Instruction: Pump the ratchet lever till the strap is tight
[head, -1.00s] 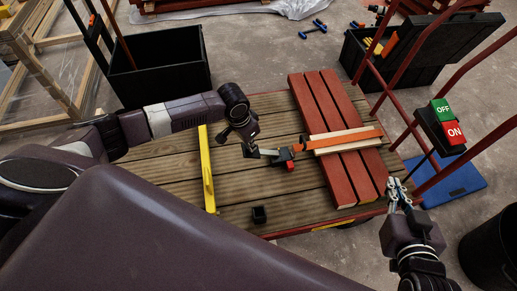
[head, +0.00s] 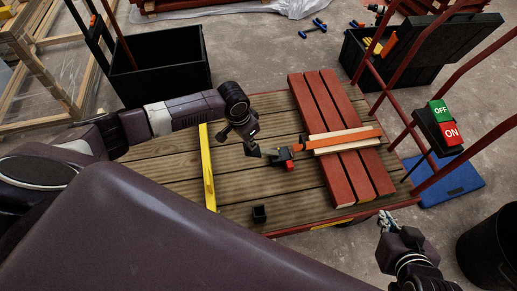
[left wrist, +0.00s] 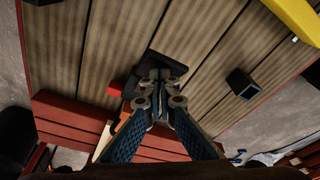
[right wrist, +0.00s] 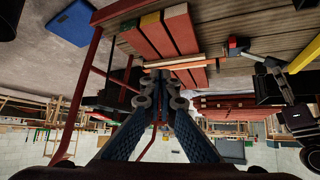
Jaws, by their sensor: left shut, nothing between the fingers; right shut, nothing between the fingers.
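The ratchet (head: 282,157), dark with a red part, lies on the cart deck left of the red battens (head: 335,110). It also shows in the left wrist view (left wrist: 165,66). The orange strap (head: 350,139) runs from it across the battens, over a pale wood strip (head: 330,151). My left gripper (head: 252,149) is shut and empty at the left end of the ratchet; in the left wrist view its fingertips (left wrist: 160,82) overlap the dark lever, and I cannot tell whether they touch. My right gripper (head: 386,218) is shut and empty beyond the cart's near right edge.
A yellow bar (head: 207,170) and a small black box (head: 259,214) are on the deck (head: 240,190). Red cart rails (head: 395,75) and a green-red switch box (head: 441,128) stand at the right. A black crate (head: 160,70) stands behind left.

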